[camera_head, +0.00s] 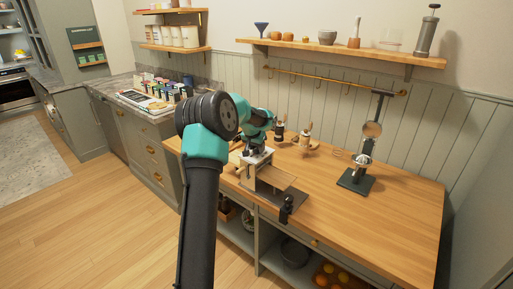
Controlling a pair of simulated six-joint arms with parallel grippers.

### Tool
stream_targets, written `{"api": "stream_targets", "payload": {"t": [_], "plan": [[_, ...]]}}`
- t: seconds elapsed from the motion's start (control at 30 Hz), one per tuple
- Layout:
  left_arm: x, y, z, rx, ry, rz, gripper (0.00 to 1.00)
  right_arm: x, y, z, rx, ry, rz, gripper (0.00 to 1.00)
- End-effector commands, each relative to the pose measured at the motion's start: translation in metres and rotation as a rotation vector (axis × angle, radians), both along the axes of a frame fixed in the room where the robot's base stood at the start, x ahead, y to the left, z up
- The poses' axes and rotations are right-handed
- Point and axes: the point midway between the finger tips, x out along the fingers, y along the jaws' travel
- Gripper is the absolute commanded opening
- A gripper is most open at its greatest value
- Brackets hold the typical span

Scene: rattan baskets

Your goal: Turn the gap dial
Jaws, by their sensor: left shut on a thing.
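A small metal machine (258,158), pale and boxy, stands near the front edge of the wooden worktop, with a flat dark plate (283,193) in front of it. My left arm comes up from the bottom and bends over to the machine. My left gripper (256,148) is at the machine's upper part, shut on a small part there. The gap dial itself is hidden behind the gripper and wrist, so its setting cannot be read. My right gripper is not in view.
A black clamp-like piece (287,208) sits at the worktop's (390,205) front edge. A citrus press (358,178) stands at the right, and wooden-handled tools (305,140) lie behind the machine. The worktop's right side is clear. A shelf (340,48) hangs above.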

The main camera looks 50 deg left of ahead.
Motion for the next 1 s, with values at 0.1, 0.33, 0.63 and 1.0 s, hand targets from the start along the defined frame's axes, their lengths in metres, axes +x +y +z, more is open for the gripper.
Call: {"api": "stream_targets", "payload": {"t": [0.1,0.33,0.63,1.0], "plan": [[0.0,0.0,0.0001,0.0,0.0,0.0,0.2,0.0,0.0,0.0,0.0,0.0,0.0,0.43],[-0.0001,-0.0001,0.0001,0.001,0.0,0.014,0.2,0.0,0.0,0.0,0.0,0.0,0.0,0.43],[-0.0001,-0.0006,0.0002,0.0,0.001,0.111,0.2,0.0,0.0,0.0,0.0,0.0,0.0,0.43],[0.0009,-0.002,0.0002,0.001,0.002,0.359,0.2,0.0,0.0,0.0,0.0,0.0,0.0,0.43]]}}
